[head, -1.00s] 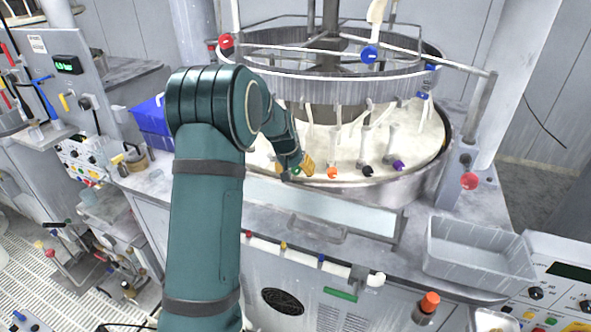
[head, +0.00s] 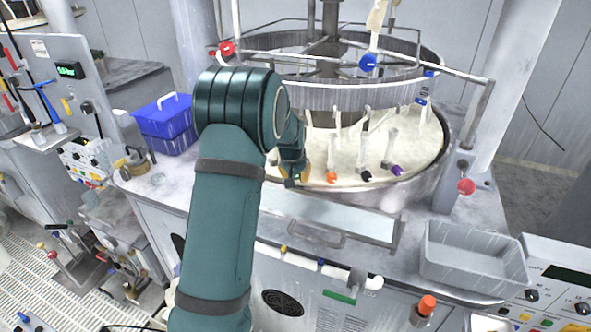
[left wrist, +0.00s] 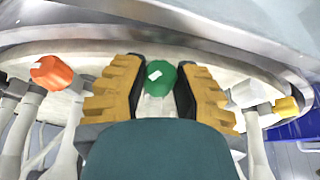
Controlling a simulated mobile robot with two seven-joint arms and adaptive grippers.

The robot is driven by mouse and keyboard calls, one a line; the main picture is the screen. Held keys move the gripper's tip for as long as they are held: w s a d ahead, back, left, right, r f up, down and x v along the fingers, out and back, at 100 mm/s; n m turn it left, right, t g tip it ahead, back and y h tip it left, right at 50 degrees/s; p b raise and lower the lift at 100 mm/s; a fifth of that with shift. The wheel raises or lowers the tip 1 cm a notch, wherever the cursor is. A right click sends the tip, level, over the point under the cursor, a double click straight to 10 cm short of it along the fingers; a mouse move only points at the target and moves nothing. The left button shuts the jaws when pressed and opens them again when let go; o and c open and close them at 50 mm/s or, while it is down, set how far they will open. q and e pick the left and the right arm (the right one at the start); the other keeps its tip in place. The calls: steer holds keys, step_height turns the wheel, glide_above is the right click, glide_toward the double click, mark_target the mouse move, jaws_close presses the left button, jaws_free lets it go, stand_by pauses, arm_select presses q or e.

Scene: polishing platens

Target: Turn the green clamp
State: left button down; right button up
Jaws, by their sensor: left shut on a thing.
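The green clamp (left wrist: 161,84) is a faceted green knob with a small white mark on top, at the end of a pale stem. In the left wrist view it sits between the ribbed yellow fingers of my left gripper (left wrist: 160,90), which are shut on it. In the head view my left gripper (head: 298,174) is at the near rim of the round basin, and the clamp there is mostly hidden by the gripper and arm. An orange clamp (left wrist: 51,73) and a yellow one (left wrist: 286,106) stand to either side. My right gripper is not in view.
Black (head: 366,176) and purple (head: 397,170) clamps stand further right along the basin rim (head: 425,185). A metal ring (head: 370,97) with red and blue knobs hangs above. A blue box (head: 165,122) stands left, a grey tray (head: 475,258) right.

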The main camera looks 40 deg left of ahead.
arm_select(q)
steer(key=shift+d+g+y+p, duration=0.2)
steer(key=shift+g+y+p, duration=0.2)
steer(key=shift+y, duration=0.6)
steer(key=shift+f+m+g+y+b, duration=0.1)
steer(key=shift+m+g+y+b, duration=0.35)
steer(key=shift+y, duration=0.75)
steer(key=c, duration=0.7)
jaws_free()
steer(key=shift+a, duration=0.15)
steer(key=shift+o, duration=0.2)
steer(key=v, duration=1.2)
steer(key=shift+w+d, duration=0.2)
